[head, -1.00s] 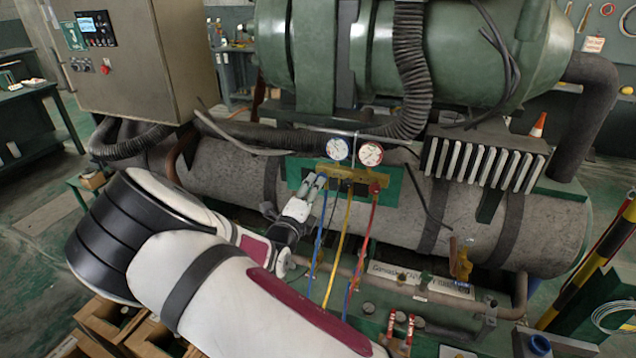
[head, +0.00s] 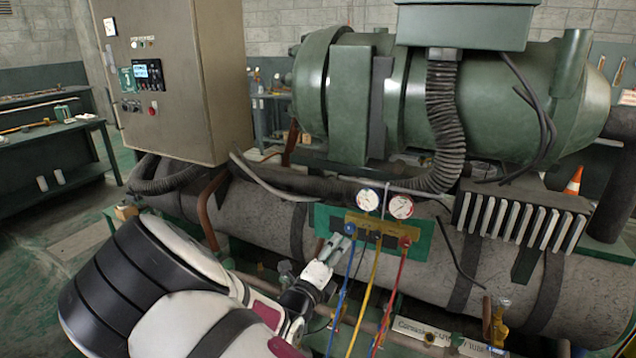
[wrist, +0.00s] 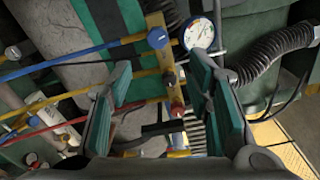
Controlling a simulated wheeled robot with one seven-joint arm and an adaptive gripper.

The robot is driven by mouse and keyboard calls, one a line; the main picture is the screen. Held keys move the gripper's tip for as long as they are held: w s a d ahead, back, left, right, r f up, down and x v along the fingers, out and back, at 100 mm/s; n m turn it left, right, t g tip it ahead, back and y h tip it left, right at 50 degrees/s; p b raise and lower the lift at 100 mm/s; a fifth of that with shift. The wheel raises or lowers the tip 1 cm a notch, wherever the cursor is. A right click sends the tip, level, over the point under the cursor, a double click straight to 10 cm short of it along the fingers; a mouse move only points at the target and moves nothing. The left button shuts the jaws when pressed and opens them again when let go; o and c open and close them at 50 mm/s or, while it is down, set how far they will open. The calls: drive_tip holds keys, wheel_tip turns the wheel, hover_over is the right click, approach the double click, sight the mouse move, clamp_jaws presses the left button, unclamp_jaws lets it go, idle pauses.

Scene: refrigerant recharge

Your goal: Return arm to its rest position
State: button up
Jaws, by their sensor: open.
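My gripper (head: 338,250) is at the left side of the gauge manifold (head: 375,230), which has two round gauges on top and blue, yellow and red hoses hanging from it. In the wrist view my gripper (wrist: 160,100) has its two green-padded fingers spread apart with nothing held between them. The brass manifold body (wrist: 168,62) and one gauge (wrist: 198,34) lie beyond and between the fingers. Whether a finger touches the manifold cannot be told. My arm stretches from the lower left in the head view.
A grey control cabinet (head: 180,80) stands at the left. A green compressor (head: 400,100) sits above a long grey tank (head: 260,210). A corrugated black hose (head: 442,120) comes down near the gauges. A finned block (head: 525,220) is to the right. Open floor (head: 70,240) lies at the left.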

drive_tip(key=s+d+r+m+g, duration=0.55)
drive_tip(key=s+d+m, duration=0.35)
drive_tip(key=m, duration=0.4)
drive_tip(key=s+d+r+m+g, duration=0.5)
drive_tip(key=s+d+m+g, duration=0.2)
drive_tip(key=d+m, duration=0.4)
drive_tip(key=s+a+r+m+y, duration=0.2)
drive_tip(key=s+r+m+y, duration=0.1)
drive_tip(key=s+m, duration=0.3)
drive_tip(key=s+a+r+m+t+y, duration=0.1)
drive_tip(key=s+a+r+m+y, duration=0.1)
drive_tip(key=s+r+m, duration=0.3)
drive_tip(key=s+a+r+m+t+y, duration=0.1)
drive_tip(key=s+a+r+m+y, duration=0.1)
drive_tip(key=s+m, duration=0.6)
wheel_tip(320, 180, up, 2)
drive_tip(key=shift+s+a+r+m+y, duration=0.15)
drive_tip(key=shift+a+m+y, duration=0.15)
drive_tip(key=shift+m+y, duration=0.6)
drive_tip(key=shift+t, duration=0.25)
drive_tip(key=shift+c, duration=0.6)
